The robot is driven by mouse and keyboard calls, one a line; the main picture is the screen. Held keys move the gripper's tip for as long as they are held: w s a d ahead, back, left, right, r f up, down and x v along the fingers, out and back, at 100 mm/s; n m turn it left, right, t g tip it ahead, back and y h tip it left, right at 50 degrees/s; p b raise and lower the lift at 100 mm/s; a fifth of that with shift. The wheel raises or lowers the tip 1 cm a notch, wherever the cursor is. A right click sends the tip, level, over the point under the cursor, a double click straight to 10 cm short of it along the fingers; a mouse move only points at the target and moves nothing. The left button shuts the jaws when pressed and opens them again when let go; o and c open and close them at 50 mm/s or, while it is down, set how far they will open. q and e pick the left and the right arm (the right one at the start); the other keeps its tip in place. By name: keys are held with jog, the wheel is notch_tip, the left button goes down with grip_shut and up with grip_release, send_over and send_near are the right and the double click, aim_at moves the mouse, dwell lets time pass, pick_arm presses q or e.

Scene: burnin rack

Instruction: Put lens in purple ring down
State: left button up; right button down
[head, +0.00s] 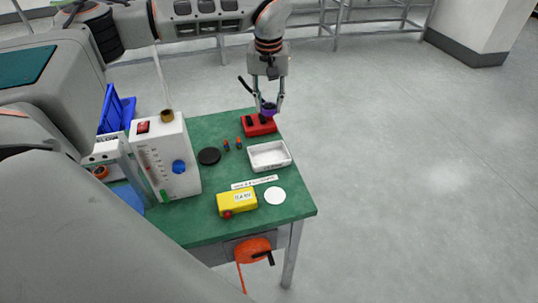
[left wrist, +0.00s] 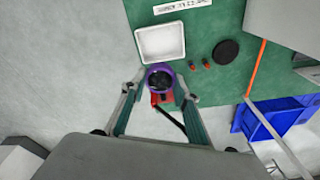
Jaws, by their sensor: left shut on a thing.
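The lens in its purple ring (head: 268,110) is held between the fingers of my left gripper (head: 268,100), at the far right corner of the green table. The ring also shows in the left wrist view (left wrist: 148,79), with a dark lens face inside it. My left gripper (left wrist: 158,92) is shut on it. A red block with dark parts (head: 257,129) lies behind and below the ring; it shows partly covered in the left wrist view (left wrist: 156,100). Whether the ring touches the block I cannot tell. My right gripper is not in view.
An empty white tray (head: 270,169) stands near the block. A black disc (head: 209,156), small red-and-blue pieces (head: 226,145), a yellow box (head: 230,205) and a white disc (head: 275,196) lie on the green table (head: 296,205). A white instrument (head: 181,184) and blue bins (head: 118,112) are to the left.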

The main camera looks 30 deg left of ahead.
aim_at(269, 157)
pick_arm(q)
notch_tip(269, 157, down, 19)
dwell(0.5)
jog(key=shift+f, duration=0.15)
jog(key=o, duration=0.8)
notch_tip(269, 157, up, 12)
jog(key=s, duration=0.1)
jog(key=shift+s+d, duration=0.15)
jog(key=shift+d, duration=0.25)
jog(key=shift+s, duration=0.1)
